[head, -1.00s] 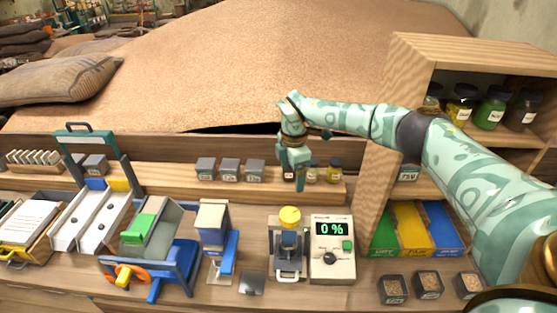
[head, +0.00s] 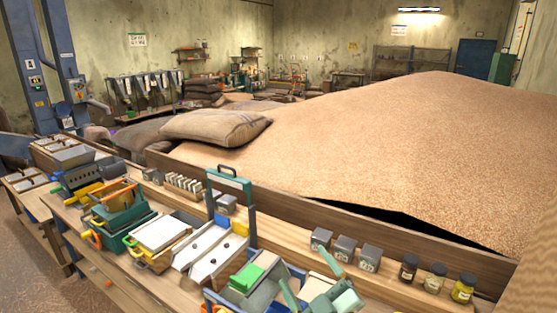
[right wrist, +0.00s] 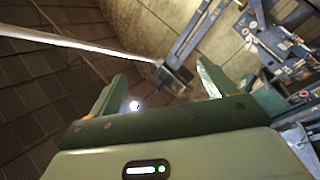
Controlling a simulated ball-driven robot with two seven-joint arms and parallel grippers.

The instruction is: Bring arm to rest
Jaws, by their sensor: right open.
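My right gripper (head: 306,277) shows pale green at the bottom edge of the head view, in front of the bench. Its fingers are spread and nothing is between them. The right wrist view also shows the gripper (right wrist: 158,80) open and empty, with the dark ceiling, a wall and blue-grey machinery beyond. Most of the right arm is outside the head view. My left gripper is not in view.
Near the gripper stand a device with a green block (head: 247,277), a white double-channel tray (head: 208,258), several grey boxes (head: 344,248) and jars (head: 435,277). Behind the bench is a large grain heap (head: 390,150) with a sack (head: 215,127). A blue elevator column (head: 67,65) stands far left.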

